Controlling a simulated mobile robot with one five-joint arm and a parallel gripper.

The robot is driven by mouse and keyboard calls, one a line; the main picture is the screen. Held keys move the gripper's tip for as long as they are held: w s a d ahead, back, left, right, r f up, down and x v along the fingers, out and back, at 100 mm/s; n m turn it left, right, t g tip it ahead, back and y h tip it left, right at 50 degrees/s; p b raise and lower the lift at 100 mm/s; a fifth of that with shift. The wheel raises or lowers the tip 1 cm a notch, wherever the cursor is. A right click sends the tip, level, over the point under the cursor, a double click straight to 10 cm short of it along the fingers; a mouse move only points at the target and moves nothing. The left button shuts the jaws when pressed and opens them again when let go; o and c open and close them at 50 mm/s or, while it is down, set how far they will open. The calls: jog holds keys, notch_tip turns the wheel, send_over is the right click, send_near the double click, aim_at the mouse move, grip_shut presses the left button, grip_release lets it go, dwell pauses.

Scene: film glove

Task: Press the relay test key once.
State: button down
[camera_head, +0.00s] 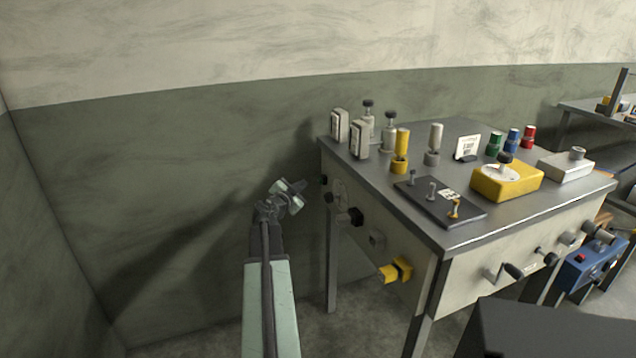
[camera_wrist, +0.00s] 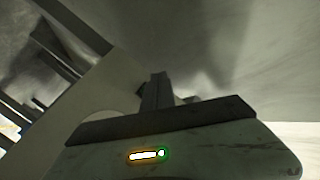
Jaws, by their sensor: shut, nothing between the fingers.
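No label that I can read marks the relay test key, so I cannot tell which control it is. On the bench top (camera_head: 476,236) are a yellow box (camera_head: 520,186) with a white dial and dark knob, a pale box (camera_head: 560,167) with a round grey knob, and a dark board (camera_head: 415,196) with small posts. My gripper (camera_head: 297,192) is shut and empty, left of the bench side. The wrist view shows the gripper (camera_wrist: 156,88) pointing toward blurred grey surfaces.
Bottles, cylinders and a small card (camera_head: 467,147) stand at the back of the bench. A crank (camera_head: 513,271) sticks out of its front panel. A blue box (camera_head: 590,268) stands at the right. A wall lies behind my arm; the floor left of the bench is clear.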

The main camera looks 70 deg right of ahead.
jog(key=shift+s+d, duration=0.75)
jog(key=shift+s, duration=0.1)
dwell(1.5)
jog(key=shift+s+d, duration=0.25)
jog(key=shift+s, duration=0.1)
jog(key=shift+s+d, duration=0.3)
jog(key=shift+s, duration=0.05)
dwell(0.6)
dwell(0.4)
jog(key=shift+w+a, duration=0.6)
jog(key=shift+w, duration=0.1)
jog(key=w+a, duration=0.1)
jog(key=w, duration=0.1)
jog(key=w+a, duration=0.1)
jog(key=a, duration=0.1)
jog(key=shift+w, duration=0.4)
